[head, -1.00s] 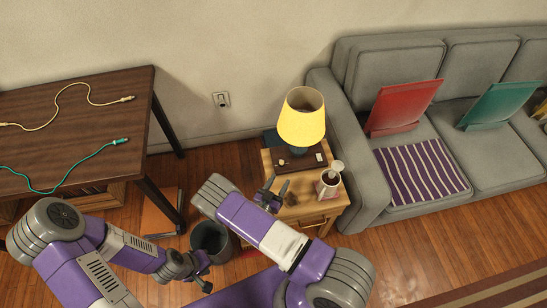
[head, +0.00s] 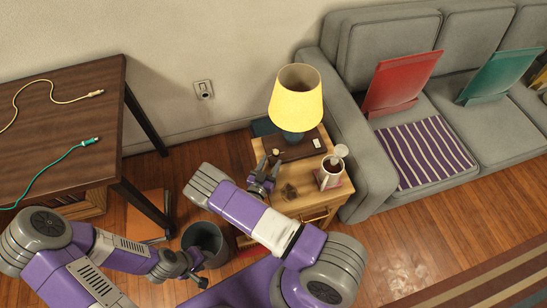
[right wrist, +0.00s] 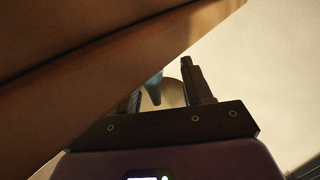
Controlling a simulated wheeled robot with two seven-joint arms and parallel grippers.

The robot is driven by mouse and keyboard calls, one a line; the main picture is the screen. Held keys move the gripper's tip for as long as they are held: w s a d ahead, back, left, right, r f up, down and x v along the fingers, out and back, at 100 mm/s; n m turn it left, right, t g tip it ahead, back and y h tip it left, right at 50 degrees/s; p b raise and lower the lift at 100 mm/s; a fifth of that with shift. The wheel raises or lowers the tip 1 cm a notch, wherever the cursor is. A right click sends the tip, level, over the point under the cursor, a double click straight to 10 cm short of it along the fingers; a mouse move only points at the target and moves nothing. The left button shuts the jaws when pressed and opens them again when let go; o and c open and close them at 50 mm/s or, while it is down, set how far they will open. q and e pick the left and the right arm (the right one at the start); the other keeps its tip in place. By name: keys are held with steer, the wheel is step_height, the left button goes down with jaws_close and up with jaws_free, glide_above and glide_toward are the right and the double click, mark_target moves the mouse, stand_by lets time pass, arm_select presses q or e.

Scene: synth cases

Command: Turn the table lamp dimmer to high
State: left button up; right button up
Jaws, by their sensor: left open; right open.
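The table lamp (head: 297,97) has a yellow shade and a blue-green base. It stands at the back of a wooden nightstand (head: 338,189), by a dark tray (head: 297,151). A small white rectangular thing (head: 317,143) lies on the tray; I cannot tell whether it is the dimmer. My right gripper (head: 264,172) is open and empty over the nightstand's left side, in front of the tray. In the right wrist view its fingers (right wrist: 165,85) stand apart, with a bluish shape (right wrist: 153,88) beyond them. My left gripper (head: 197,277) is open, low beside the bin.
A dark table (head: 70,130) with cables is at left, a grey sofa (head: 375,205) at right.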

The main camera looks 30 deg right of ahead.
mark_target(275, 154)
steer(key=shift+b+x, duration=0.35)
steer(key=shift+x, duration=1.55)
jaws_close()
